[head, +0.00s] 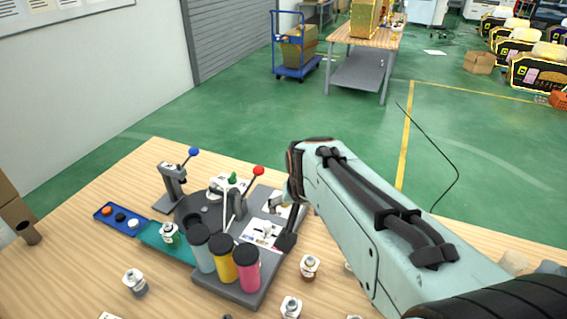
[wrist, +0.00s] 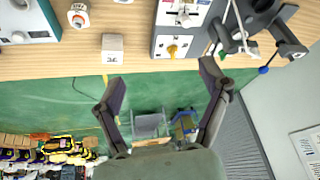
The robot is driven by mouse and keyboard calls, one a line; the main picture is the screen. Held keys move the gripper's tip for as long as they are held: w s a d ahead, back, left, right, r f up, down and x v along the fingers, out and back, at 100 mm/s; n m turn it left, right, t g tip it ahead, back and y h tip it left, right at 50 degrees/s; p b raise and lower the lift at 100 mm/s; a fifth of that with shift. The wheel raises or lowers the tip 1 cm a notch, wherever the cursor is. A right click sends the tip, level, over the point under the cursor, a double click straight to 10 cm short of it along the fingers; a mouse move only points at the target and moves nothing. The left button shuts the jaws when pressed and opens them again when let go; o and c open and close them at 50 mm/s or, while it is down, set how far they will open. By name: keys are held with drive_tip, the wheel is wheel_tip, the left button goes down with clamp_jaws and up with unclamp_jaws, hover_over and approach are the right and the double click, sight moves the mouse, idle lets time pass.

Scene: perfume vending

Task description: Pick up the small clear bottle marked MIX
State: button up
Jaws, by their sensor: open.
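Several small clear bottles with white caps stand on the wooden table; their labels are too small to read, so I cannot tell which is marked MIX.
The dispenser station (head: 232,285) has blue, yellow and pink cylinders and levers with coloured knobs. A blue tray (head: 121,219) lies at left. In the wrist view a white box (wrist: 112,48) sits near the table edge.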

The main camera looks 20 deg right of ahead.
drive_tip(key=w+d+f+m+g, duration=0.1)
drive_tip(key=w+d+f+m, duration=0.25)
drive_tip(key=d+f, duration=0.55)
drive_tip(key=s+d+f+g, duration=0.1)
drive_tip(key=d+f, duration=0.1)
drive_tip(key=f, duration=0.1)
drive_tip(key=s+d+f+m+g, duration=0.1)
drive_tip(key=s+d+f, duration=0.1)
drive_tip(key=d+f, duration=0.1)
drive_tip(key=s+d+f, duration=0.1)
drive_tip(key=d+f, duration=0.1)
drive_tip(key=f, duration=0.1)
drive_tip(key=shift+s+d+f+m+g, duration=0.2)
drive_tip(key=shift+s+m+g, duration=0.1)
drive_tip(key=shift+g, duration=0.1)
drive_tip(key=shift+w+d+f, duration=0.1)
drive_tip(key=shift+f, duration=0.95)
drive_tip(key=shift+w+d+f, duration=0.1)
drive_tip(key=shift+d+f, duration=0.05)
drive_tip(key=shift+f, duration=0.9)
drive_tip(key=shift+w+d+f, duration=0.1)
drive_tip(key=shift+f, duration=0.95)
drive_tip(key=c, duration=1.3)
